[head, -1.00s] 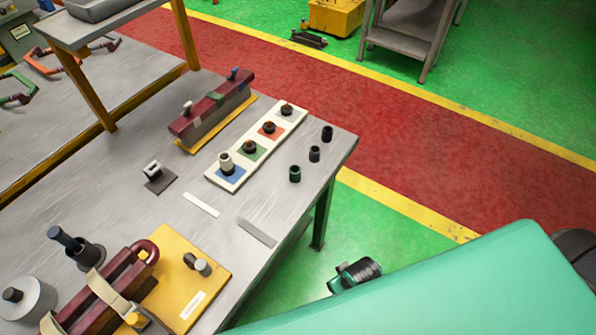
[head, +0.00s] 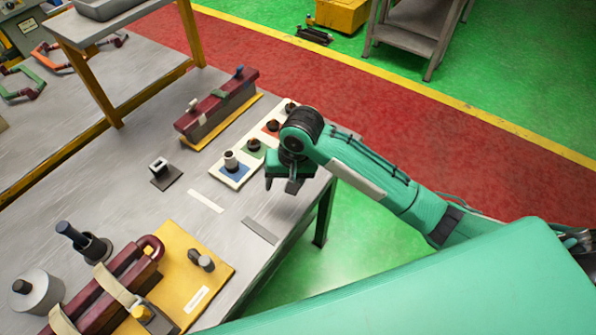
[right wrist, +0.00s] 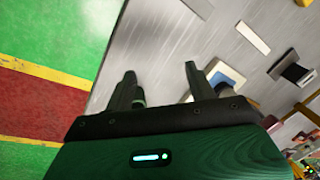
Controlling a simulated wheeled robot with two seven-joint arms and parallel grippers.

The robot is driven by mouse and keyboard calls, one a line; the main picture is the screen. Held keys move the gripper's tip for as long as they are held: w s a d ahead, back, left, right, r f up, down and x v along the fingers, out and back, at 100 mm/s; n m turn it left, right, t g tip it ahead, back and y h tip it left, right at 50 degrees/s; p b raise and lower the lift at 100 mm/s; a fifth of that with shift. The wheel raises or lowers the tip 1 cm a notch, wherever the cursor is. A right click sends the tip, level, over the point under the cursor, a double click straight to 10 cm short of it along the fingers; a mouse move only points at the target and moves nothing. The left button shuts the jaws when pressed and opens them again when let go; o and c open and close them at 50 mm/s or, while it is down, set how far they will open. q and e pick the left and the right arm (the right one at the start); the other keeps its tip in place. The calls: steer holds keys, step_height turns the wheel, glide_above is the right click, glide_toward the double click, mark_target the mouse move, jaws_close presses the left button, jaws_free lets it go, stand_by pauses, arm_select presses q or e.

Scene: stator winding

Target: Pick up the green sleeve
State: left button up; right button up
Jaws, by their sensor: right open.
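The green sleeve stood on the bench to the right of the blue pad a second ago. In the head view it is now hidden behind my right gripper (head: 282,186), which points down over that spot. My right gripper is open. In the right wrist view its dark fingers (right wrist: 163,80) stand apart over the bench. A small dark green shape (right wrist: 138,97) beside the left finger may be the sleeve. I cannot tell whether it touches the finger. My left gripper is out of view.
A white strip with coloured pads (head: 235,184) carries small posts just left of my right gripper. A dark red block fixture (head: 217,107) stands behind it. A yellow plate (head: 208,285) is at the front. The bench edge is close on the right.

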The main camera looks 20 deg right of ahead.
steer(key=w+d+r+m+g+h, duration=0.1)
steer(key=w+d+r+m+h, duration=0.1)
steer(key=w+d+r+m, duration=0.4)
steer(key=shift+n, duration=0.7)
steer(key=f, duration=0.2)
steer(key=w+f+p, duration=0.1)
steer(key=f, duration=0.4)
steer(key=shift+w+a+f, duration=0.1)
steer(key=shift+w+a, duration=0.15)
steer(key=shift+w, duration=0.15)
steer(key=shift+s+f+p, duration=0.1)
steer(key=shift+f+p, duration=0.25)
steer(key=shift+p, duration=0.15)
steer(key=f, duration=0.1)
steer(key=f+p, duration=0.1)
steer(key=f, duration=0.1)
steer(key=shift+s+d+f, duration=0.2)
steer(key=shift+f, duration=0.55)
steer(key=c, duration=1.1)
